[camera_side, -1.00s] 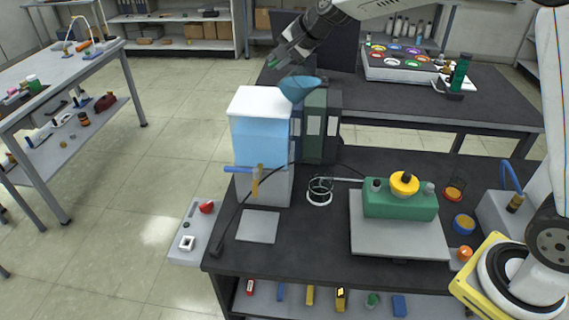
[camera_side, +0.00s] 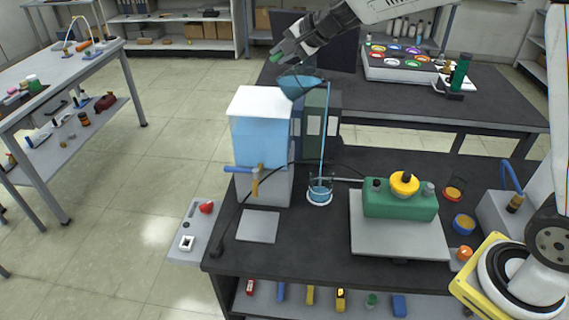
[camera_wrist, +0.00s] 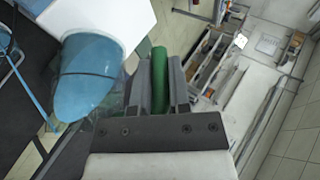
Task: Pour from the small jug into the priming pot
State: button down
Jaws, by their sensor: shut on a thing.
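My gripper (camera_side: 287,54) is shut on the green handle (camera_wrist: 158,82) of the small jug (camera_side: 300,86). The clear jug holds blue liquid and is tipped steeply, high above the bench behind the large tank. It also fills the left of the wrist view (camera_wrist: 85,85). A thin blue stream (camera_side: 324,130) falls from its lip on the right side. The stream lands in the priming pot (camera_side: 320,194), a small clear cup on a white ring on the black bench. Blue liquid shows in the pot. I see no spill around it.
A white-topped tank (camera_side: 262,130) of blue liquid with a tap stands left of the pot. Dark binders (camera_side: 314,135) stand behind it. A green unit (camera_side: 400,203) with a yellow knob sits on a grey plate to the right. A black cable crosses the bench.

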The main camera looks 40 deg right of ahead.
jog(key=shift+d+r, duration=0.1)
jog(key=shift+r, duration=0.1)
jog(key=shift+s+d+f+m+t+y, duration=0.15)
jog(key=shift+s+d+m+t+y, duration=0.2)
jog(key=shift+t+y, duration=0.35)
dwell(0.9)
jog(key=shift+s+d+f+t+y, duration=0.25)
jog(key=shift+d+t+y, duration=0.15)
jog(key=shift+t, duration=0.1)
dwell(0.5)
jog(key=shift+s+d+m, duration=0.2)
jog(key=shift+d+m, duration=0.05)
jog(key=shift+s+d+f+t+y, duration=0.1)
jog(key=shift+t+y, duration=0.2)
jog(key=shift+w+a+r+g+h, duration=0.2)
jog(key=shift+w+a+g+h, duration=0.2)
jog(key=shift+a, duration=0.1)
jog(key=shift+w+a+r+g+h, duration=0.15)
jog(key=shift+w+a+g+h, duration=0.1)
jog(key=shift+a+g+h, duration=0.25)
